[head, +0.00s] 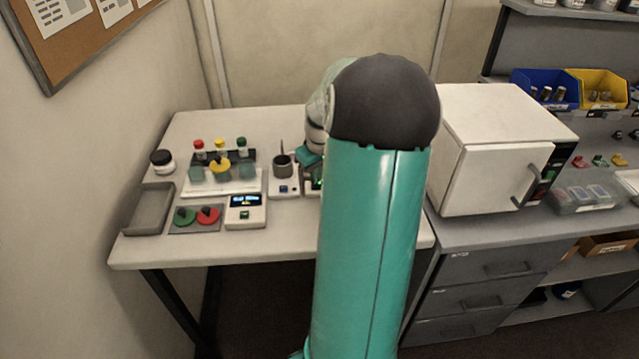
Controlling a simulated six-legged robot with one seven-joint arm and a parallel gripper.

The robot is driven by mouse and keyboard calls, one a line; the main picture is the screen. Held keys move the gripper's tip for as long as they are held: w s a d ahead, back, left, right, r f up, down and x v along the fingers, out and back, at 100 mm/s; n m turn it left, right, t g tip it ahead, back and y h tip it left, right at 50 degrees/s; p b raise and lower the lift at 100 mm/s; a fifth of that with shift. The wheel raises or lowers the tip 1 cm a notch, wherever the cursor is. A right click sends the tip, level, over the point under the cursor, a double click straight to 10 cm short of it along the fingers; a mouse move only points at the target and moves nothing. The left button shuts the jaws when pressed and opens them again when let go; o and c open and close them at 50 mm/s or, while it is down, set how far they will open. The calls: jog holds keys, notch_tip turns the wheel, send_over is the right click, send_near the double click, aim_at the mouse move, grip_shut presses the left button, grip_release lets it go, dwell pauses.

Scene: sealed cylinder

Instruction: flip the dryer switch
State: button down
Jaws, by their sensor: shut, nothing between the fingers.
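No part in view can be read clearly as the dryer switch. A white cabinet with a handled door (495,178), possibly the dryer, stands on the grey bench at right. Its dark side panel (547,185) has small red and green marks, too small to read as a switch. My teal arm with its dark elbow fills the middle. Its far end reaches down over the table, beside a small device with green lights (318,184) that is mostly hidden. My gripper's fingers are hidden behind my arm.
The white table (180,257) holds a grey tray (148,208), red and green knobs (208,215), a display box (245,211), a dark cup on a white device (283,166), a jar (162,161) and a rack with capped bottles (221,166). Blue and yellow bins (597,88) stand at right.

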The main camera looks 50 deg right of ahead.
jog(key=shift+f, duration=0.15)
jog(key=shift+r, duration=3.5)
jog(key=w+a+r+n+t+h, duration=0.1)
jog(key=a+r, duration=0.3)
jog(key=a, duration=0.8)
jog(key=w+a+r+n, duration=0.15)
jog(key=a+r, duration=0.25)
jog(key=a, duration=0.8)
jog(key=s+a+t, duration=0.1)
jog(key=s+a, duration=0.4)
jog(key=a, duration=0.3)
jog(key=s+a+n+t+y, duration=0.1)
jog(key=s+a, duration=0.4)
jog(key=a, duration=0.4)
jog(key=shift+a+t+y, duration=0.2)
jog(key=shift+t+y, duration=0.1)
jog(key=shift+t, duration=0.1)
